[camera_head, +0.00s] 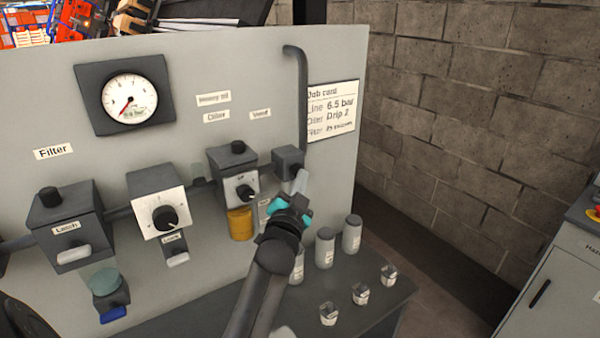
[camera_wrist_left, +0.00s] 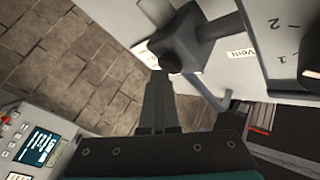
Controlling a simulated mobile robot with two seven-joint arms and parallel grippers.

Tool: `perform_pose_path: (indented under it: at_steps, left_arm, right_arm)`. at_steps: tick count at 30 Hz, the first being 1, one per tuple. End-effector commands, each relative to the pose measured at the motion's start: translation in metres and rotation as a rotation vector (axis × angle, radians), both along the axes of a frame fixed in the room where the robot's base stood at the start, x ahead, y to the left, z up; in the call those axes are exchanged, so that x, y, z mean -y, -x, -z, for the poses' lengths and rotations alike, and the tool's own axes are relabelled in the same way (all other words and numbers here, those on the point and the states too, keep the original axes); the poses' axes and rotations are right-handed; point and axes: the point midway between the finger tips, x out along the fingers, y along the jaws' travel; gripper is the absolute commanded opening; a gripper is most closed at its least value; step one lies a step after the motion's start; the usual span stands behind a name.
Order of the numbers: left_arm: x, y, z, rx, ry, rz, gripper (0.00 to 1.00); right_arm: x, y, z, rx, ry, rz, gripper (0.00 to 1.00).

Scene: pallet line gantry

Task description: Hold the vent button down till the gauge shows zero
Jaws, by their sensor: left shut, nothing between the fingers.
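The round white gauge (camera_head: 130,98) sits on a dark plate at the panel's upper left. Its red needle points to the lower left, near the low end of the dial. The Vent label (camera_head: 260,113) is on the panel above a small dark vent block (camera_head: 287,158) with a pipe rising from it. My left gripper (camera_head: 300,182) is shut and empty, just in front of this block. In the left wrist view, the shut fingers (camera_wrist_left: 158,78) point at the dark block (camera_wrist_left: 183,42). I cannot make out the button's face or whether the fingers touch it. My right gripper is not in view.
A filter box (camera_head: 66,225), a regulator with a knob (camera_head: 160,212) and an oiler with a yellow bowl (camera_head: 240,222) line the panel to the left. Several capped bottles and small cups stand on the bench (camera_head: 200,318) below. A job card (camera_head: 333,112) hangs right.

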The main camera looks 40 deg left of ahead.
Motion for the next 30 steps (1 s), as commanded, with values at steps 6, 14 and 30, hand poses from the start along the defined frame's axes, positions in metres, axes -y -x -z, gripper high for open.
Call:
perform_pose_path:
  at_steps: [6,14,30]
  left_arm:
    - [-0.002,0.000,0.000,-0.001,0.000,-0.004,0.00]
    - [-0.002,0.000,0.000,-0.001,0.000,-0.004,0.00]
    - [0.014,0.007,0.000,0.000,0.002,-0.002,0.00]
  right_arm:
    - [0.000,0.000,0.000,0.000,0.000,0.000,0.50]
    - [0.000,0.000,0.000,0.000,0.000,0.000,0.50]
    - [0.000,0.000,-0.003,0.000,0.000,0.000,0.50]
